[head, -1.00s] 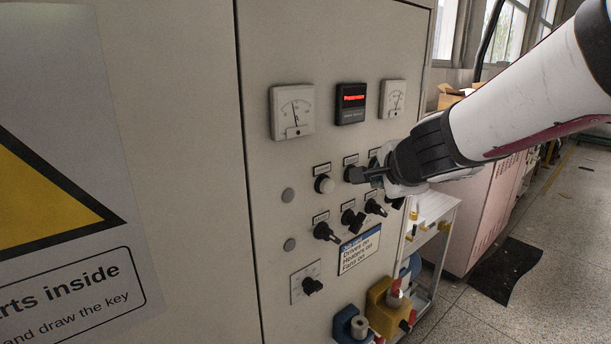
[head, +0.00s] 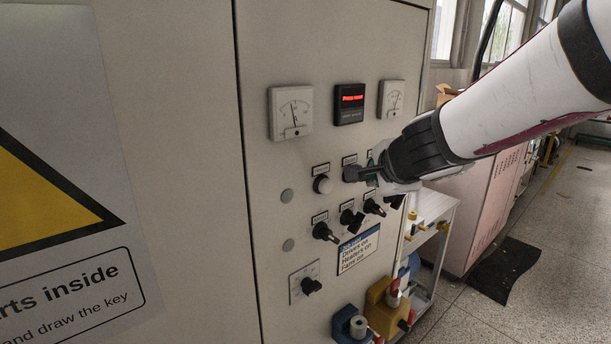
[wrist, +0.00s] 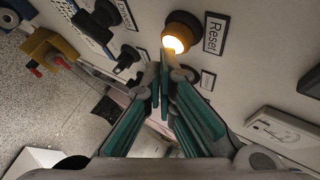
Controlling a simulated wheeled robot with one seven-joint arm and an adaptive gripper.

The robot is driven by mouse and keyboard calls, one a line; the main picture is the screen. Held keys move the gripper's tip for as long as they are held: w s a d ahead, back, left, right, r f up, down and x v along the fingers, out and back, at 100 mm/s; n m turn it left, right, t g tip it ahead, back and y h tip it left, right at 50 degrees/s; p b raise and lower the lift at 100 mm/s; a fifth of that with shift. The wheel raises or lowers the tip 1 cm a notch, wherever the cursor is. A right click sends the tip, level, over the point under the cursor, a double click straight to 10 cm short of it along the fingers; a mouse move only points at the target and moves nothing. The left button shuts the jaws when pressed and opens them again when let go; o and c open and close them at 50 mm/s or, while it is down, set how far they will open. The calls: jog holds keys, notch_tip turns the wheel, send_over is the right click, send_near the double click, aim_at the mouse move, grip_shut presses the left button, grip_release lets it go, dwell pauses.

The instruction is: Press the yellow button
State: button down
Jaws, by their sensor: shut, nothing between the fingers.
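The yellow button (wrist: 178,38) glows amber in a dark round collar on the panel in the wrist view, beside a label reading "Reset" (wrist: 213,34). In the head view I cannot make the button out; my gripper covers that part of the panel. My gripper (head: 358,173) is close to the cabinet face in the head view. In the wrist view its closed fingertips (wrist: 165,64) are empty and appear right at the button's lower edge. I cannot tell whether they touch it.
The control panel (head: 270,215) carries a white button (head: 323,185), several black knobs (head: 325,232), two dial gauges (head: 291,112) and a red-lit display (head: 350,104). A blue and white sign (head: 359,249) sits below. A white trolley (head: 432,217) stands to the right.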

jog(key=shift+w+a, duration=0.3)
jog(key=shift+w, duration=0.05)
dwell(1.0)
dwell(0.3)
jog(key=shift+s+d, duration=0.5)
jog(key=shift+s, duration=0.2)
jog(key=s+d, duration=0.1)
jog(key=s, duration=0.1)
jog(key=s+d, duration=0.2)
jog(key=shift+b, duration=0.35)
dwell(0.5)
